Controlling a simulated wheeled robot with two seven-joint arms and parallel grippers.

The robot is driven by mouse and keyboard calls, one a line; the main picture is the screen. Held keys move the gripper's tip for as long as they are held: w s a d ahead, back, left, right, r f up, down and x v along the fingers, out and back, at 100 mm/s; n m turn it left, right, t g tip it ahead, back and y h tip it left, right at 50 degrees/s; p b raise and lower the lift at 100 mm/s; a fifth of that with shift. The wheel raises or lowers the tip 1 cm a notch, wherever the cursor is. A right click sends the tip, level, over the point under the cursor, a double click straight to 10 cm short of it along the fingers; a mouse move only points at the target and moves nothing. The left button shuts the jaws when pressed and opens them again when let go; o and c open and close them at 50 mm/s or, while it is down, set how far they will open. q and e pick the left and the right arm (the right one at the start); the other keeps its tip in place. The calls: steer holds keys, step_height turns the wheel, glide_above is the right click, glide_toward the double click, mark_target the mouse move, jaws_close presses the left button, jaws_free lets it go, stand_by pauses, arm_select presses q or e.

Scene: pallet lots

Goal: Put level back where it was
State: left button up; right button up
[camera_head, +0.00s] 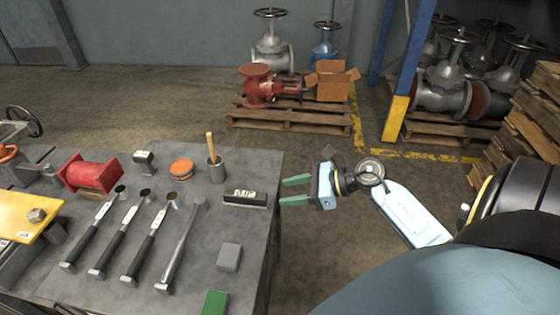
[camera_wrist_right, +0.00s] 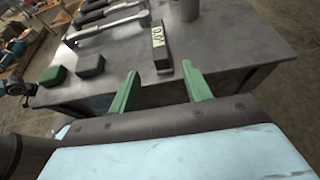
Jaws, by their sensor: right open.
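The level (camera_head: 245,199) is a small dark bar with a pale display face. It lies on the grey workbench (camera_head: 262,165) close to its right edge. In the right wrist view the level (camera_wrist_right: 161,52) lies on the bench top beyond the fingertips. My right gripper (camera_head: 283,191) has green fingers and is open and empty. It is off the right edge of the bench, just right of the level and apart from it. In the right wrist view the open fingers (camera_wrist_right: 160,82) point toward the bench edge and the level. My left gripper is not in view.
A grey block (camera_head: 229,257) and a green block (camera_head: 215,303) are nearer. Pallets with valves (camera_head: 290,118) stand on the floor behind.

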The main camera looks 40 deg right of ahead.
step_height(320, 180, down, 14)
steer(key=d+m+t+h, duration=0.15)
steer(key=m+h, duration=0.35)
steer(key=m, duration=0.9)
steer(key=d+m+t+h, duration=0.15)
steer(key=m+h, duration=0.35)
steer(key=m, duration=0.9)
steer(key=s+a+f+m+g, duration=0.5)
steer(key=s+f+m, duration=0.2)
steer(key=s+f, duration=0.2)
steer(key=s+a+f+m+g, duration=0.5)
steer(key=s+f, duration=0.5)
steer(key=s, duration=0.2)
steer(key=shift+s+a+f+m+g, duration=0.15)
steer(key=shift+s+f+m+g, duration=0.15)
steer(key=shift+m+g, duration=0.45)
steer(key=shift+s, duration=0.1)
